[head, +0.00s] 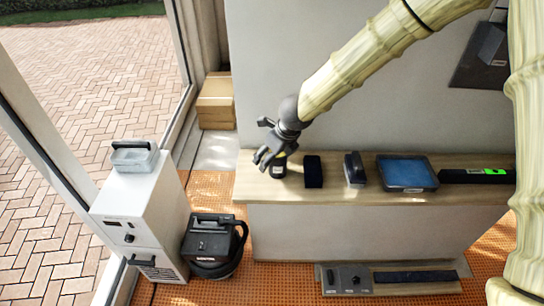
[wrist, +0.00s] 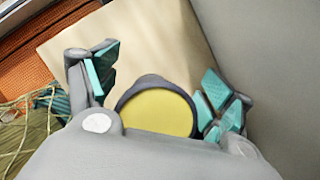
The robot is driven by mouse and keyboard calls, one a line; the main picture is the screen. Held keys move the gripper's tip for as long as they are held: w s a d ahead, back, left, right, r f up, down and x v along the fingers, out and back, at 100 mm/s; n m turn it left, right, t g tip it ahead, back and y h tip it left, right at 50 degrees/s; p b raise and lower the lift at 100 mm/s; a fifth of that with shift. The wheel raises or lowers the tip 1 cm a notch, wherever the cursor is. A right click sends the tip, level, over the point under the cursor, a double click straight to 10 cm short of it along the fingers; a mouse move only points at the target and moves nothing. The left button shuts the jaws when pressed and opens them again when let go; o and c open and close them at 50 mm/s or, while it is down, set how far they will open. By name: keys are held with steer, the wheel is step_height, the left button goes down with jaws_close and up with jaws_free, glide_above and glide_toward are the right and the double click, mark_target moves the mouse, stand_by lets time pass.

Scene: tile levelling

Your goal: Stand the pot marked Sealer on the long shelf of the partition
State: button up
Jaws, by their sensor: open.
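A dark pot (head: 279,169) stands upright near the left end of the long wooden shelf (head: 245,182) on the partition. In the wrist view its round yellow top (wrist: 158,111) with a dark rim shows between the finger pads. I cannot read any mark on it. My gripper (head: 268,150) is open at the pot and partly covers it in the head view. In the wrist view my gripper (wrist: 158,95) has its teal pads apart on both sides of the pot, with no clear hold. The shelf's pale wood (wrist: 130,48) shows behind the pot.
To the right on the shelf are a black block (head: 313,171), a dark handled tool (head: 354,168), a blue-topped tray (head: 407,173) and a black level with a green display (head: 477,176). A white cabinet (head: 142,215) and a black vacuum (head: 213,243) stand left on the floor.

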steer(key=b+v, duration=0.1)
steer(key=v, duration=1)
steer(key=shift+s+d+r, duration=0.1)
steer(key=shift+s+r, duration=0.05)
steer(key=shift+r, duration=0.1)
